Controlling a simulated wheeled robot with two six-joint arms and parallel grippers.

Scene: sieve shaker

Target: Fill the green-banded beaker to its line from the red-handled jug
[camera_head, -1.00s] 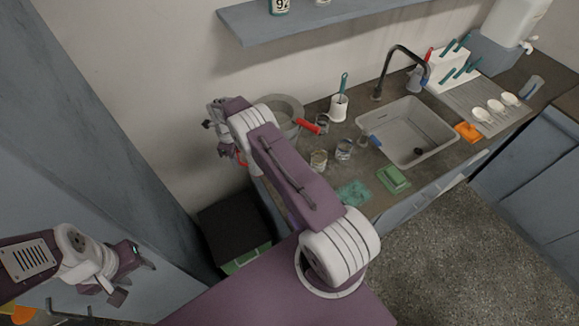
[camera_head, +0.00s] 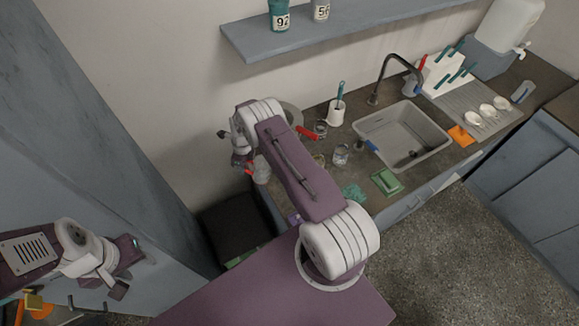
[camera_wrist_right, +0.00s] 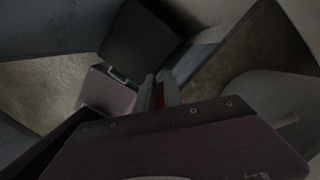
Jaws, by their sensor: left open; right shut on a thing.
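My right gripper (camera_head: 243,160) is shut on the red handle of a clear jug (camera_head: 262,172), beyond the left end of the counter. The red handle also shows between the fingers in the right wrist view (camera_wrist_right: 159,95). How much the jug holds is too small to tell. Small glass beakers stand on the counter right of my right arm: one at the front (camera_head: 341,155), one behind it (camera_head: 321,129), and one mostly hidden by my arm (camera_head: 318,159). I cannot tell which has the green band. My left gripper (camera_head: 128,268) is open and empty at the lower left, far from the counter.
A grey pot (camera_head: 292,114) and another red handle (camera_head: 307,132) lie partly behind my right arm. A white holder with a brush (camera_head: 336,113), a sink (camera_head: 403,133), a green sponge (camera_head: 387,182) and a teal cloth (camera_head: 354,194) are on the counter. A shelf (camera_head: 340,30) hangs above.

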